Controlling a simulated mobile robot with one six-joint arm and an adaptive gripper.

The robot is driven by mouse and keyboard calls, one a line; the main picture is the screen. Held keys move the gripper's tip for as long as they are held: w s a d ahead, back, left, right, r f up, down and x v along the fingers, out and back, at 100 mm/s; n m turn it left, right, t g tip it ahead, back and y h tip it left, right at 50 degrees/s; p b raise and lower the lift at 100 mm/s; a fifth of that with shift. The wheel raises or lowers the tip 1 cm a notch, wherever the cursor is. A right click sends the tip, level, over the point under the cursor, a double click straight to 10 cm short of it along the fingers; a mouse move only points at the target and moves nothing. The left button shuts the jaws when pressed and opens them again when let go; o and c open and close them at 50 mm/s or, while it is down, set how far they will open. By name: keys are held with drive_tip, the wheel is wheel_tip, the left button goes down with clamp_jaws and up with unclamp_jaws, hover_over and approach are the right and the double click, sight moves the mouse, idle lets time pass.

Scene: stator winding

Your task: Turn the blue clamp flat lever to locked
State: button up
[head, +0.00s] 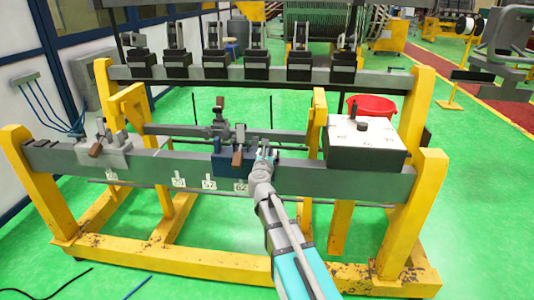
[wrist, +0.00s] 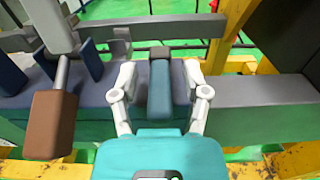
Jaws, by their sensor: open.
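The blue clamp (head: 228,165) sits on the grey front beam, left of my gripper in the head view. Its brown-handled lever (head: 237,158) points toward the front; the brown handle also shows large at the left of the wrist view (wrist: 52,122). A flat blue-grey lever (wrist: 160,90) lies lengthwise between my fingers in the wrist view. My gripper (head: 265,153) is open, one finger on each side of this flat lever, with small gaps showing. In the wrist view my fingertips (wrist: 160,76) flank it. Whether the fingers touch it below is hidden.
A grey clamp with a brown handle (head: 97,142) stands on the beam's left end. A white-topped box (head: 365,135) stands on its right. Several black clamps line the rear beam (head: 180,74). A red bucket (head: 373,106) is behind the box.

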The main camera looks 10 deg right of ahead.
drive_tip(key=shift+w, duration=0.1)
clamp_jaws()
idle(0.3)
